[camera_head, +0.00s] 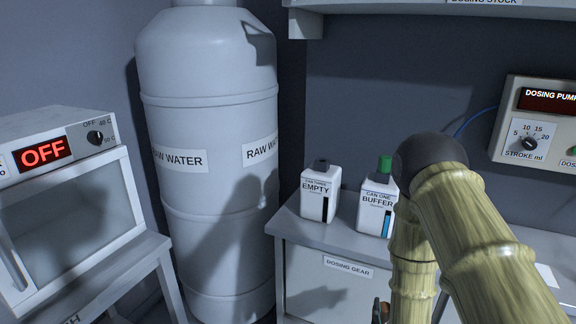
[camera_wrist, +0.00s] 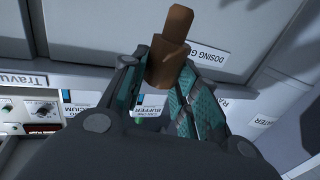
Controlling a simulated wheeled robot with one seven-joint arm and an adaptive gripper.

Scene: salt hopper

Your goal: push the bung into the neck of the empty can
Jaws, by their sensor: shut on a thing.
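The empty can (camera_head: 318,196), a white box-like can labelled EMPTY, stands upright on the grey cabinet top in the head view. Its dark neck (camera_head: 321,165) is on top. My gripper (camera_wrist: 167,68) is shut on the brown stepped bung (camera_wrist: 176,27) in the wrist view, and the bung sticks out past the fingertips. In the head view my arm hides most of the gripper, which is low at the picture's bottom, right of and below the can. The bung is apart from the can.
The buffer can (camera_head: 372,210) with a green cap stands just right of the empty can. A dosing pump (camera_head: 540,125) hangs at the right. A raw water tank (camera_head: 208,190) stands left of the cabinet (camera_head: 300,262). An oven-like box (camera_head: 70,210) is at far left.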

